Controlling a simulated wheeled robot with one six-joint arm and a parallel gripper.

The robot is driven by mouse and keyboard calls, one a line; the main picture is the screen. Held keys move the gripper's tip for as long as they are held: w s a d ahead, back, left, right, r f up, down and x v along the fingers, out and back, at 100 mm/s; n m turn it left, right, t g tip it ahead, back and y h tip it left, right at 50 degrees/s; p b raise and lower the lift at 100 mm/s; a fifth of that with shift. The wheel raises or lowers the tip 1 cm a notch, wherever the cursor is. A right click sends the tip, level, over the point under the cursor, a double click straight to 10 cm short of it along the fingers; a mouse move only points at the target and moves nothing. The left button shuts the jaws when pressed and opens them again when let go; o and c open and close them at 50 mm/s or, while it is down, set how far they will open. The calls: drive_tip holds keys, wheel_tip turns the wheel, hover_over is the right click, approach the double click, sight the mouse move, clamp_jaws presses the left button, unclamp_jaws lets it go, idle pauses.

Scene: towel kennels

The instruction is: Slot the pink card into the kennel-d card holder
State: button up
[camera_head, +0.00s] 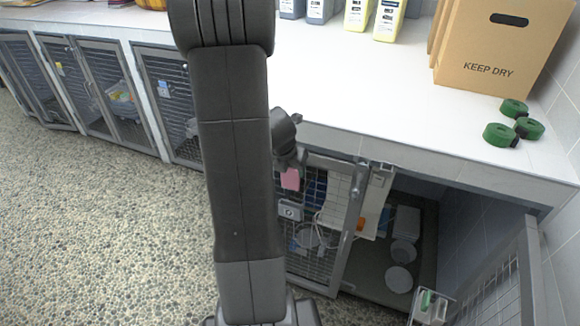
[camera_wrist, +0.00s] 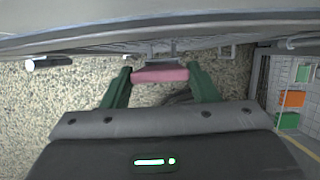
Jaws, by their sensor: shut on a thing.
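The pink card (camera_head: 290,179) is held by my gripper (camera_head: 291,160), in front of the wire door of a kennel under the counter. In the wrist view the card (camera_wrist: 160,75) shows edge-on as a pink strip between the two green fingers of my gripper (camera_wrist: 160,77), which are shut on it. A grey card holder (camera_head: 290,210) with a round mark is on that door, just below the card in the head view. The card appears apart from it. The mark is too small to read, so I cannot confirm it is kennel-d.
White counter (camera_head: 370,105) overhangs close above my gripper. An open kennel door (camera_head: 500,290) at lower right carries a holder with a green card (camera_head: 428,300). A cardboard box (camera_head: 497,50) and green rolls (camera_head: 501,135) sit on the counter. Pebbled floor (camera_head: 100,220) is clear at left.

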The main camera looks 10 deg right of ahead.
drive_tip(key=shift+f+b, duration=2.05)
drive_tip(key=shift+b, duration=0.15)
drive_tip(key=shift+f+b, duration=0.75)
drive_tip(key=shift+f, duration=0.3)
drive_tip(key=shift+f+b, duration=0.75)
drive_tip(key=shift+f, duration=0.6)
drive_tip(key=o, duration=1)
drive_tip(key=shift+o, duration=0.2)
drive_tip(key=shift+r, duration=0.1)
wheel_tip(320, 180, up, 13)
drive_tip(key=p, duration=0.6)
hover_over(290, 188)
drive_tip(key=s+a, duration=0.3)
drive_tip(key=s, duration=0.1)
drive_tip(key=shift+s+a, duration=0.1)
drive_tip(key=shift+s, duration=0.1)
drive_tip(key=shift+f, duration=0.25)
